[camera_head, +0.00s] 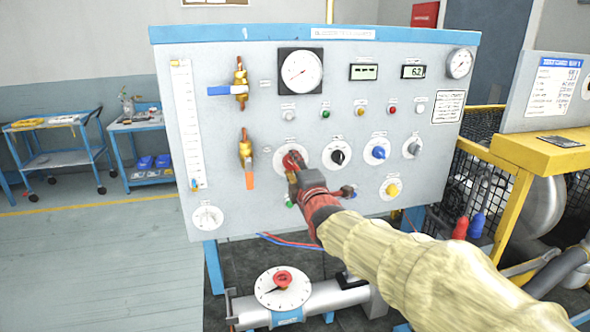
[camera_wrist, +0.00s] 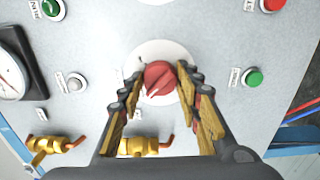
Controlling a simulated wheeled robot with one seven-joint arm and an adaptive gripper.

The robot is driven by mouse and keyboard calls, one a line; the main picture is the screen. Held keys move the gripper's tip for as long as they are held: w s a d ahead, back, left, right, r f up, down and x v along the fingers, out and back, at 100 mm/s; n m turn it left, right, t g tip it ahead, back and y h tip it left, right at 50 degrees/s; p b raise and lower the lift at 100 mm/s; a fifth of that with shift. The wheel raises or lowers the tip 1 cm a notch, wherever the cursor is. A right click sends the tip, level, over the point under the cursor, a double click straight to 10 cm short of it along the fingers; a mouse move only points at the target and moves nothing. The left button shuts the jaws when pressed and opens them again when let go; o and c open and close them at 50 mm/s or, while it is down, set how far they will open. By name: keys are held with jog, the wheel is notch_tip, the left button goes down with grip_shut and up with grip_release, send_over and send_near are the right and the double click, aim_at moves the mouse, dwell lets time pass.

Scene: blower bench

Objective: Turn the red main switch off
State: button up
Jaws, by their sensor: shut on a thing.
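The red main switch (camera_head: 293,160) is a round red knob on a white disc on the grey panel, left of a black knob. In the wrist view the red knob (camera_wrist: 160,78) sits at the far end of my gripper, between the two fingertips. My gripper (camera_head: 296,168) reaches the panel from the lower right and is shut on the red knob. In the wrist view my gripper (camera_wrist: 158,82) has one finger on each side of the knob. The fingers and wrist hide part of the knob and its disc in the head view, and the switch's exact setting is hard to tell.
Black (camera_head: 338,157), blue (camera_head: 378,153) and yellow (camera_head: 393,189) knobs stand to the right. A brass valve with an orange handle (camera_head: 250,181) is close on the left.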

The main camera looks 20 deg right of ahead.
dwell(0.3)
jog(key=o, duration=1.1)
jog(key=shift+c, duration=0.2)
jog(key=shift+o, duration=0.5)
jog(key=shift+s, duration=0.1)
jog(key=s, duration=1.1)
jog(key=shift+s, duration=0.4)
